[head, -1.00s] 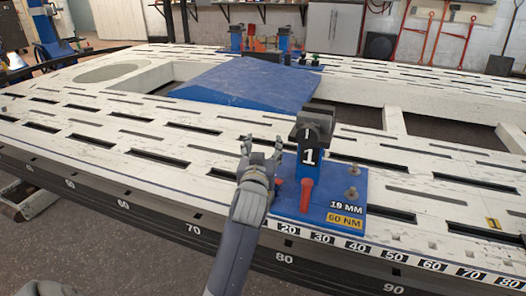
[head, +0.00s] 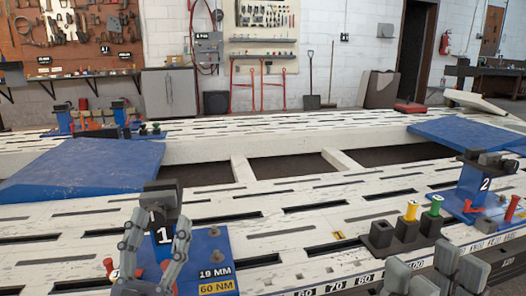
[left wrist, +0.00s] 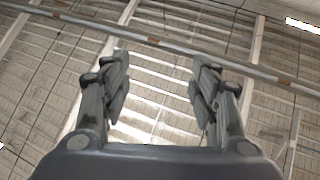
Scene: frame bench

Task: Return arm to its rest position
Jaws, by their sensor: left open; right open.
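My left gripper (head: 157,232) stands upright in the head view, in front of the blue clamp station marked 1 (head: 162,232). Its two fingers are apart with nothing between them. The left wrist view shows the same open, empty gripper (left wrist: 160,82) against the ceiling, so it points upward. My right gripper (head: 438,268) shows at the bottom right edge of the head view, cut off by the frame, and I see nothing held in it.
The white slotted frame bench (head: 300,235) fills the middle. Station 2 (head: 475,185) and a dark holder with yellow and green-topped pieces (head: 405,232) stand at the right. Blue ramps lie at left (head: 85,170) and right (head: 465,132). The bench between the stations is mostly clear.

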